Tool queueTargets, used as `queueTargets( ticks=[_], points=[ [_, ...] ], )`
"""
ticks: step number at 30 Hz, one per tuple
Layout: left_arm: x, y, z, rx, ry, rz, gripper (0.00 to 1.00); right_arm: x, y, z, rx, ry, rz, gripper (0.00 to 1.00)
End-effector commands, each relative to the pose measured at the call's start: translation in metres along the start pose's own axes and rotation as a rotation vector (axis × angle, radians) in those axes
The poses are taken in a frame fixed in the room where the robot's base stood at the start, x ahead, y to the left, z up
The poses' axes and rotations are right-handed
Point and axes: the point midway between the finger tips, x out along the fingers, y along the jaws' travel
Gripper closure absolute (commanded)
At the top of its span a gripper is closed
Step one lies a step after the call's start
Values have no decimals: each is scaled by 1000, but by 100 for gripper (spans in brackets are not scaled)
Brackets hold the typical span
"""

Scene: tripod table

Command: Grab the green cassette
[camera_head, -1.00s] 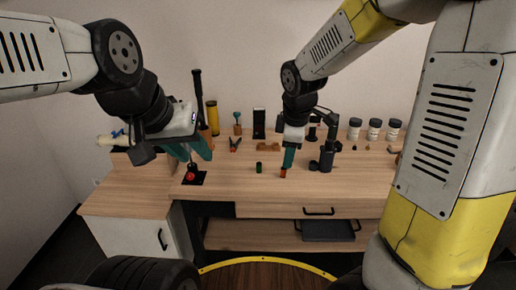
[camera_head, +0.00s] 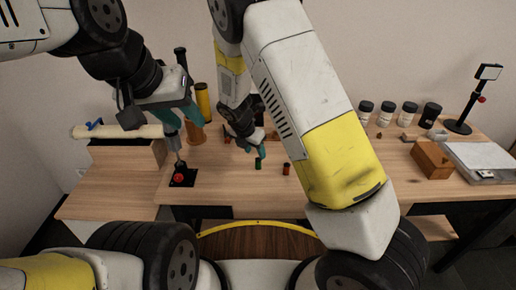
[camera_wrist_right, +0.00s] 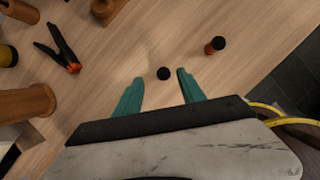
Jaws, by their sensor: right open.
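The green cassette (camera_head: 258,163) is a small upright cylinder on the wooden table (camera_head: 225,185) in the head view. My right gripper (camera_head: 250,147) is just above and behind it, with teal fingers. In the right wrist view, my right gripper (camera_wrist_right: 158,92) is open and empty. A small round black top (camera_wrist_right: 163,73), apparently the green cassette's, shows between and slightly beyond the fingertips, apart from both. My left gripper (camera_head: 188,115) is at the left, above a black plate with a red part (camera_head: 178,178). Its finger gap is unclear.
An orange-red cassette (camera_head: 286,169) with a dark top stands close to the right; it also shows in the wrist view (camera_wrist_right: 214,45). Pliers (camera_wrist_right: 62,48) and wooden pieces lie to the left there. Jars (camera_head: 387,111) and a wooden block (camera_head: 430,158) stand further right.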

Motion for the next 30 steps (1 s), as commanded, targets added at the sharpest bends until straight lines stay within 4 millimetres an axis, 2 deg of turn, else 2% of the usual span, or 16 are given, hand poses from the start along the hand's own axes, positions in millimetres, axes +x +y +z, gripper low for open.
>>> queueTargets(
  ticks=[6,16,23,30],
  points=[
    [0,0,0,0,0,0,64,33,-5,-3,1,1,-2,53],
    [0,0,0,0,0,0,64,40,-5,-2,1,1,0,53],
    [0,0,0,0,0,0,64,40,-5,-2,1,1,0,98],
    [0,0,0,0,0,0,64,40,-5,-2,1,1,0,100]
  ],
)
